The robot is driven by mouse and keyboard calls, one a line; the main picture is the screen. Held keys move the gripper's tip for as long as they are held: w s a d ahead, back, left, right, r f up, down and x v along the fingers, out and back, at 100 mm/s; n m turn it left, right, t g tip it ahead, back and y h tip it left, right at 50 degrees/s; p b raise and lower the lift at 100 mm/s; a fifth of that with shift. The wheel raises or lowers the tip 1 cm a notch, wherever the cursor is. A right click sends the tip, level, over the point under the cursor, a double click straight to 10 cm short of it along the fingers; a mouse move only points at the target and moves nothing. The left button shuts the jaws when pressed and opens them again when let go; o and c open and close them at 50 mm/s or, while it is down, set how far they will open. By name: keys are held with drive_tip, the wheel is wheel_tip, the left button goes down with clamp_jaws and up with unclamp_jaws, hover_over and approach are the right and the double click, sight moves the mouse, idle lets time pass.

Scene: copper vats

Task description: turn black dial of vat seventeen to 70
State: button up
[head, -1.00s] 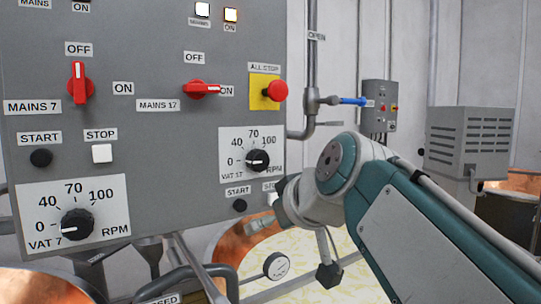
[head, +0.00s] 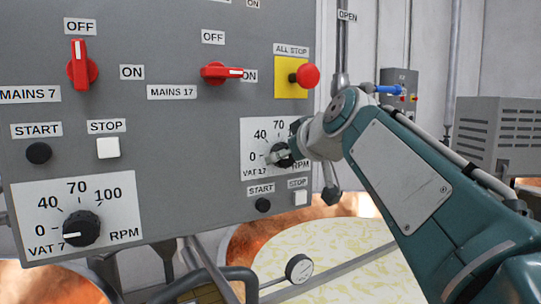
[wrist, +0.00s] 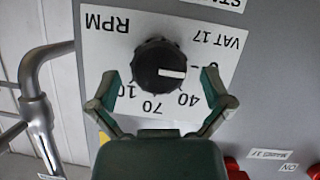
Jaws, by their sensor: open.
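The black dial of vat 17 (head: 281,158) sits on a white scale plate (head: 252,134) on the grey panel. In the wrist view, which shows the panel upside down, the dial (wrist: 160,62) has its white pointer towards 0, at the right. The 70 mark lies below the dial there. My gripper (wrist: 160,76) is open, with one finger on each side of the dial and a visible gap to both. I cannot tell how far the fingertips are from the plate. In the head view my gripper (head: 284,150) partly covers the dial and the 100 mark.
A black START button (head: 263,205) and white STOP button (head: 300,197) sit just below the plate. A red ALL STOP button (head: 308,75) and red MAINS 17 switch (head: 220,72) are above. The similar VAT 7 dial (head: 81,228) is at lower left.

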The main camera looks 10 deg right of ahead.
drive_tip(key=shift+x, duration=0.75)
drive_tip(key=shift+s, duration=0.1)
drive_tip(key=c, duration=1.1)
drive_tip(key=shift+c, duration=0.2)
